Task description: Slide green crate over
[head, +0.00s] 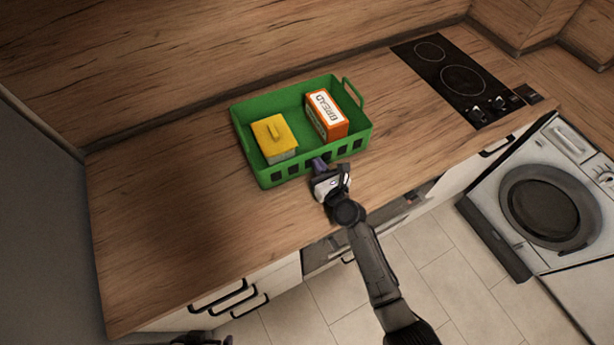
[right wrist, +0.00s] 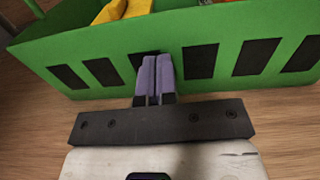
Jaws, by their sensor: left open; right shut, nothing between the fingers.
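The green crate (head: 264,172) stands on the wooden counter, with slotted sides and a raised handle at its right end. It holds a yellow-lidded box (head: 274,138) on the left and an orange bread box (head: 327,115) on the right. My right gripper (head: 319,164) is at the middle of the crate's front wall, its purple fingers together and empty. My left gripper (head: 207,339) shows only partly at the bottom edge, below the counter, away from the crate.
The wooden counter (head: 170,200) is clear left of the crate and between crate and hob. A black hob (head: 460,78) lies to the right. The wooden splashback (head: 180,60) rises behind the crate. A white washing machine (head: 540,200) stands at the right.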

